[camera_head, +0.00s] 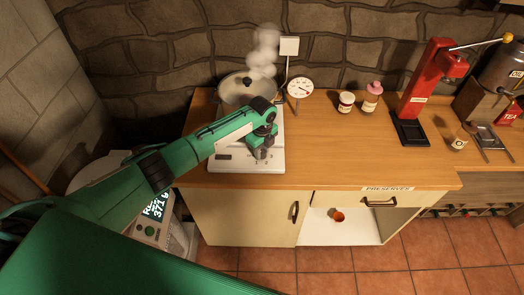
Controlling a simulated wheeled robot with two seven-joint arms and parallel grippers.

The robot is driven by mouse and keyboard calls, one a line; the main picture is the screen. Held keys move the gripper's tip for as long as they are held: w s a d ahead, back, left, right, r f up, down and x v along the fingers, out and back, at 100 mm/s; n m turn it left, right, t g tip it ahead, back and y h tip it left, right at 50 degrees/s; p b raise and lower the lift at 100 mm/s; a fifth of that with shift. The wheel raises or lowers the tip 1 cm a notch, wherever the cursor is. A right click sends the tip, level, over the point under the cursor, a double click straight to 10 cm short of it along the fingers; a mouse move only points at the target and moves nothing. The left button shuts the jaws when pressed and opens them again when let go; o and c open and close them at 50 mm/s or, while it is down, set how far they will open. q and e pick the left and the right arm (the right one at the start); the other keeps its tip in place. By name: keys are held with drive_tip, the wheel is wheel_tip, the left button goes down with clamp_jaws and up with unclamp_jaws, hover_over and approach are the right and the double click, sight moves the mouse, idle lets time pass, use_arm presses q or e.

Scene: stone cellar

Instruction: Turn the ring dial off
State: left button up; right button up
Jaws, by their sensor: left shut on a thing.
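The white hob (230,163) stands on the left part of the wooden counter, with a steaming pot (240,92) on it. My left gripper (262,152) reaches down to the front right part of the hob and is shut at its front controls. The ring dial is hidden behind the fingers, so its setting cannot be read; the grip appears to be on it. My right gripper is not in view.
A round gauge (299,88) stands right of the pot, by a white square plate on a post (289,46). Two jars (346,102), a red press (428,85) and a cup (460,140) stand further right. The counter's middle (340,150) is clear.

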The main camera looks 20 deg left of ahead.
sight(262, 152)
use_arm(q)
drive_tip(key=shift+r+m, duration=0.1)
drive_tip(key=shift+m, duration=0.2)
drive_tip(key=o, duration=1)
drive_tip(key=shift+r+b, duration=2.05)
drive_tip(key=shift+r, duration=4.85)
